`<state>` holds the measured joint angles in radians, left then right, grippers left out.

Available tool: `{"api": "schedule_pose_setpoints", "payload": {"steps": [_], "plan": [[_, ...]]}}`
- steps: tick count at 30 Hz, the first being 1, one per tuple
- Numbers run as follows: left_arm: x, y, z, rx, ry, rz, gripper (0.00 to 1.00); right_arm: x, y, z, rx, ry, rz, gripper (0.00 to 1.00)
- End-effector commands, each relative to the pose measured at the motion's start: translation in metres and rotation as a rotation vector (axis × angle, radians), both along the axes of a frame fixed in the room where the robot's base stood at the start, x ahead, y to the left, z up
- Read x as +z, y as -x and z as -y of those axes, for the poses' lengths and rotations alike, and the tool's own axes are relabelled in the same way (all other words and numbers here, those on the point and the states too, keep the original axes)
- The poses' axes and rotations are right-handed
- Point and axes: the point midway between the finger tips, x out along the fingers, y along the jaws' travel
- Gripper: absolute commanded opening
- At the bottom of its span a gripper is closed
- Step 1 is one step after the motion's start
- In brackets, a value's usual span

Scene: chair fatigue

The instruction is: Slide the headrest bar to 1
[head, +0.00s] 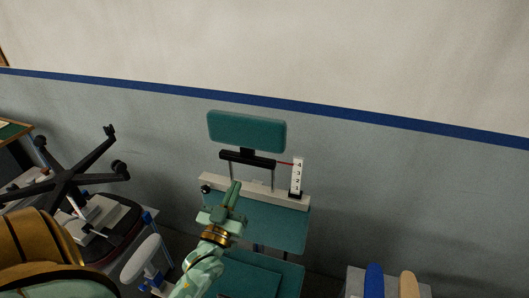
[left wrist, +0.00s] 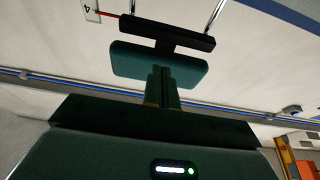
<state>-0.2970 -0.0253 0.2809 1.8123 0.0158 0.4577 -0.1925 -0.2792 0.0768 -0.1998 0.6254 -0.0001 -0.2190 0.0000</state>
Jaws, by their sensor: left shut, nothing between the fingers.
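The teal headrest pad (head: 247,132) stands on a black crossbar (head: 247,158) carried by two thin metal posts. A red pointer (head: 285,163) sticks out from the bar's right end and stands level with the 4 on the white scale (head: 297,176), marked 4 to 1 downward. My left gripper (head: 234,187) is shut and empty, below and in front of the bar. In the left wrist view, which appears upside down, its fingers (left wrist: 162,86) overlap the pad (left wrist: 150,62) in the picture; the black bar (left wrist: 168,34) shows beyond. Contact cannot be told. My right gripper is out of view.
A white crosspiece (head: 267,194) holds the posts, with a black knob (head: 205,189) at its left end. The teal seat back (head: 275,225) is below. An overturned chair base (head: 68,178) lies left. A blue roll (head: 374,280) and a tan one (head: 408,285) stand bottom right.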

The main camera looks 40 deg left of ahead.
Motion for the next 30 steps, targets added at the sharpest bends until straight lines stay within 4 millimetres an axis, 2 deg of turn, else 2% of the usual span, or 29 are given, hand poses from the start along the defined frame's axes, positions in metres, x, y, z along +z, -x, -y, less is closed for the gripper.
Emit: {"api": "schedule_pose_setpoints", "payload": {"steps": [9,15,19,30], "plan": [[0.018,-0.046,-0.014,-0.001,-0.001,0.001,0.00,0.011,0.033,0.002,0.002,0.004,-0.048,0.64],[0.027,-0.074,-0.023,-0.001,0.000,0.000,0.00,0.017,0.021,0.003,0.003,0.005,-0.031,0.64],[0.030,-0.084,-0.026,-0.001,0.000,-0.002,0.00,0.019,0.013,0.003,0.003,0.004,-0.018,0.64],[0.030,-0.087,-0.027,-0.002,0.000,-0.003,0.00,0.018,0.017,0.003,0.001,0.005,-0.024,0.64]]}}
